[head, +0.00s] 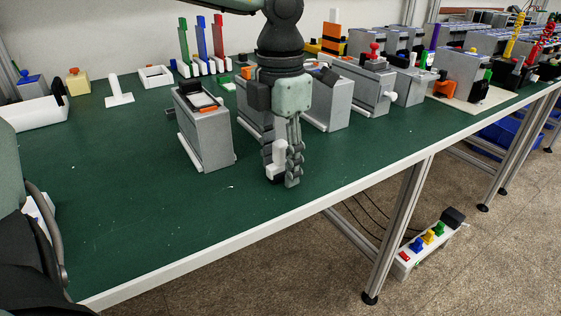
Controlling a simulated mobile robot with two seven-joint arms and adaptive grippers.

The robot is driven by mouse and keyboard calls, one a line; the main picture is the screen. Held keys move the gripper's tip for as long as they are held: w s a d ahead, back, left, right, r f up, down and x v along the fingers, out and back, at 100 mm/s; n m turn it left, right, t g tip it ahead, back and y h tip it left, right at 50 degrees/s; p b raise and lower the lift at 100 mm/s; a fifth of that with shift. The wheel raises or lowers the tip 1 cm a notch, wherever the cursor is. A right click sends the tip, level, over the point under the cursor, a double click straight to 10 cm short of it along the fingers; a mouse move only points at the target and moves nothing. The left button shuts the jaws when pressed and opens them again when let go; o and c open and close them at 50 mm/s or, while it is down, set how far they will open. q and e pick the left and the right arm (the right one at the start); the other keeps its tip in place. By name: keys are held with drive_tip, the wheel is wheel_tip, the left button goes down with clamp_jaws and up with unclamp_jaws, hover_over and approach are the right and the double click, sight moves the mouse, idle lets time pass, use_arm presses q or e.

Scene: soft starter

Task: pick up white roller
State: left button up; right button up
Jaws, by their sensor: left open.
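My left gripper (285,178) hangs from the top of the head view, fingers pointing down close to the green table top. It is open. A small white piece (277,158) shows at the left side of its fingers. I cannot tell whether this is the white roller, or whether it is between the fingers or beside them; the fingers partly cover it. No other thing is clearly a separate white roller. My right gripper is not in view.
Grey boxes stand close by: one with a black frame (205,135) to the left and one with red and white knobs (365,85) to the right. A white T-shaped piece (119,92) is farther back left. The table's front left (140,220) is clear.

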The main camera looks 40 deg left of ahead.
sight(277, 142)
use_arm(q)
drive_tip(key=shift+f, duration=0.1)
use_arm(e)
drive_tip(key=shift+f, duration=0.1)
use_arm(q)
clamp_jaws()
idle(0.4)
